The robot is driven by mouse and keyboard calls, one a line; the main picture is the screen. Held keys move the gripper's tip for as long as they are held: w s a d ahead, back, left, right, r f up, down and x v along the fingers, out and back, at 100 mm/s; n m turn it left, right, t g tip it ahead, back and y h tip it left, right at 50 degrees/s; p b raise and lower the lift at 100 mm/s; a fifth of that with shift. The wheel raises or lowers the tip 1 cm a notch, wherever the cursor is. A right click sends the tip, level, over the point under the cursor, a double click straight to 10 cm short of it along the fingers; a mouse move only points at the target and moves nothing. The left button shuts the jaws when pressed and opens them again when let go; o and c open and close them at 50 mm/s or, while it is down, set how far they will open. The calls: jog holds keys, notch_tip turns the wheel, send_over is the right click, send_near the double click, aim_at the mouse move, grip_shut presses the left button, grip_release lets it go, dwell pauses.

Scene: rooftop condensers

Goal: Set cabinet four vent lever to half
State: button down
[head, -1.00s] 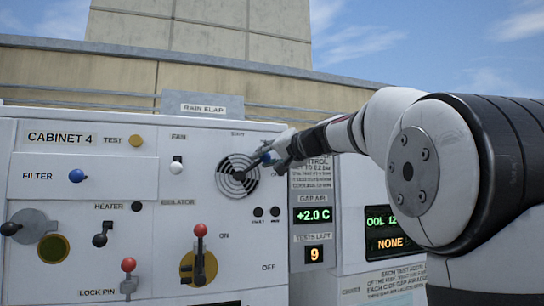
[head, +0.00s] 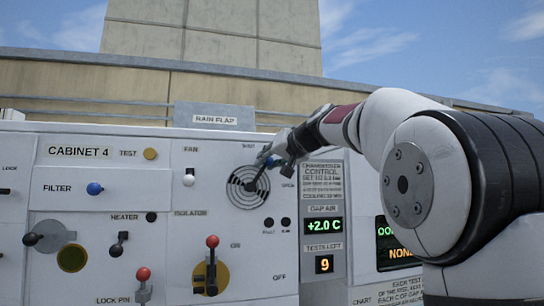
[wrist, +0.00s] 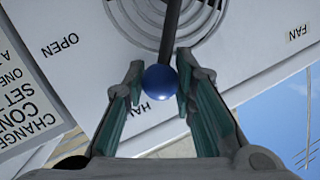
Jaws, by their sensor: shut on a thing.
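The vent lever is a dark rod with a blue ball knob (wrist: 161,80) over a round slotted vent grille (head: 247,188) on cabinet 4. In the wrist view my gripper (wrist: 160,88) has its fingers on both sides of the knob, shut on it. The rod runs from the grille to the knob, and the knob sits right by a partly covered label starting "HA" (wrist: 155,110). The "OPEN" label (wrist: 60,45) is off to the left there. In the head view my gripper (head: 272,160) is at the grille's upper right and mostly hides the knob.
Close by on the panel are a fan switch (head: 189,177), a red-knobbed isolator lever (head: 211,265), a blue filter knob (head: 94,189) and a red lock pin knob (head: 143,273). A control display (head: 323,225) reads +2.0 C, with 9 tests left. A rain flap (head: 214,118) is above.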

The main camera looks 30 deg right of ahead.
jog(key=shift+r, duration=0.1)
jog(key=c, duration=1.3)
grip_release()
jog(key=shift+s, duration=0.15)
jog(key=v, duration=1.2)
jog(key=s+a+f+g, duration=0.2)
jog(key=s+a+f, duration=0.2)
jog(key=f, duration=0.3)
jog(key=s+a+f+n+g, duration=0.1)
jog(key=s+a+f+g, duration=0.15)
jog(key=a+f, duration=0.35)
jog(key=s+a+f+g, duration=0.1)
jog(key=s+a+f, duration=0.3)
jog(key=f, duration=0.5)
jog(key=s+a+f+n+g+h, duration=0.1)
jog(key=s+f+g, duration=0.3)
jog(key=s+f, duration=1.2)
notch_tip(320, 180, down, 4)
jog(key=shift+s+a+n+g+h, duration=0.25)
jog(key=shift+n+g+h, duration=0.1)
jog(key=shift+n, duration=0.45)
